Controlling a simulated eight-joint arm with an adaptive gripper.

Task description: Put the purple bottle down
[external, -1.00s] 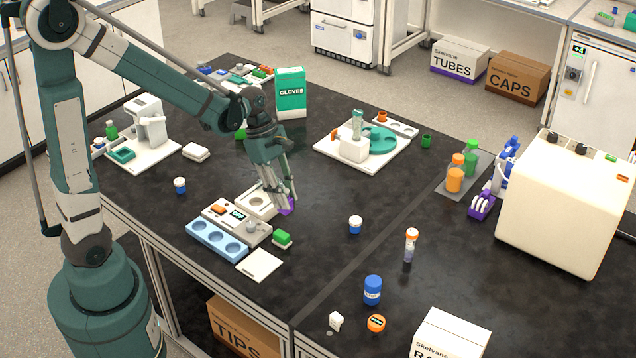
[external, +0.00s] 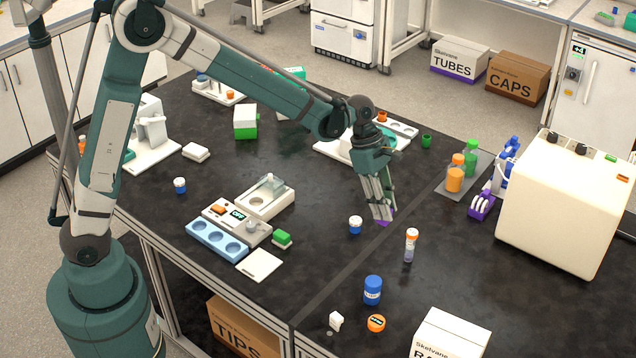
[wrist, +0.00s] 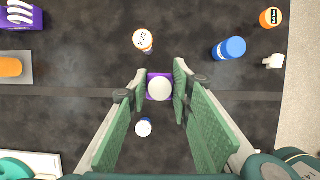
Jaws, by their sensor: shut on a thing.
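My gripper (external: 380,214) is shut on the purple bottle (external: 384,221), low over the black bench near the seam between its two halves. The arm covers most of the bottle in the external view. In the wrist view the bottle (wrist: 159,87) shows from above, with a pale round top and purple edges between the green finger pads. I cannot tell if its base touches the bench.
A small white-capped jar (external: 355,225) stands just left of the gripper. An orange-capped vial (external: 410,245) stands to the right, and a blue bottle (external: 372,290) nearer the front edge. Orange and green bottles (external: 455,178) stand on a grey mat. Bare bench lies between them.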

